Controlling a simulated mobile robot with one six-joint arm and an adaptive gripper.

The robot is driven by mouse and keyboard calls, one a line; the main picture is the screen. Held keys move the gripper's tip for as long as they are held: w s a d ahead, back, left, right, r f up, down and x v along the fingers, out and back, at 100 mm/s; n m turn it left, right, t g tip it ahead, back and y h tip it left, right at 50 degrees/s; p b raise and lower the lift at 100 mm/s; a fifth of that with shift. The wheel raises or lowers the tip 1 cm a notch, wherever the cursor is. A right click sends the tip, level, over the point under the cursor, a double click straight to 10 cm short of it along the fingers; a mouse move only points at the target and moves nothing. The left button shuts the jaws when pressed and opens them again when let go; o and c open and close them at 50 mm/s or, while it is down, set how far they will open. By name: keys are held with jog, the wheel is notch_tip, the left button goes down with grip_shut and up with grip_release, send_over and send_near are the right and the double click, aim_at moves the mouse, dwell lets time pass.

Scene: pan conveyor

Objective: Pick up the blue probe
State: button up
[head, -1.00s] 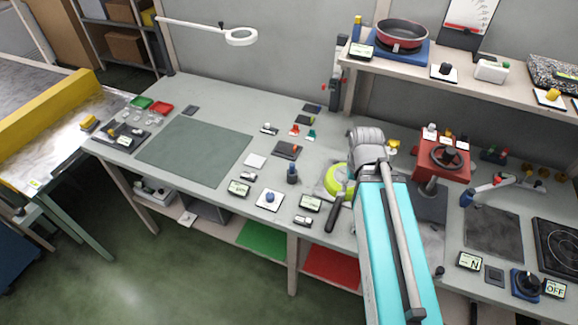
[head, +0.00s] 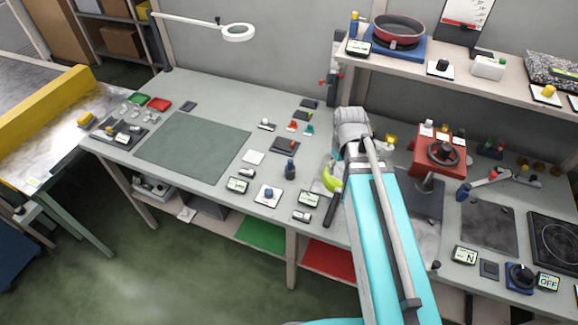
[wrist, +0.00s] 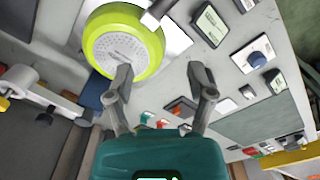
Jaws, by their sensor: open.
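A small upright cylinder with a blue top (head: 290,168), which looks like the blue probe, stands on the bench right of the green mat. It is too small to be sure. In the wrist view I cannot make it out; the right finger may cover it. My gripper (wrist: 159,72) is open and empty, its two fingers spread above the bench. In the head view my wrist hides the fingers; my wrist is right of the blue-topped cylinder.
A lime-green pan (wrist: 125,42) is beside the left finger; in the head view my arm partly covers it (head: 331,178). Displays and a blue-knob plate (head: 268,195) line the front. A dark pad (head: 285,146) lies behind the cylinder. The green mat (head: 192,146) is clear. A shelf (head: 460,78) overhangs the right.

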jog(key=w+a+r+n+p, duration=0.3)
jog(key=w+a+n, duration=0.3)
jog(key=a+n, duration=0.15)
jog(key=r+n+p, duration=0.1)
jog(key=r+n, duration=0.1)
jog(key=n, duration=0.5)
send_over(290, 160)
jog(key=shift+w+f, duration=0.1)
jog(key=shift+w, duration=0.05)
jog(key=shift+f, duration=0.15)
notch_tip(290, 160, down, 8)
jog(key=b, duration=0.8)
jog(key=shift+f, duration=0.2)
jog(key=shift+f+b, duration=2.6)
jog(key=shift+b, duration=0.2)
grip_shut()
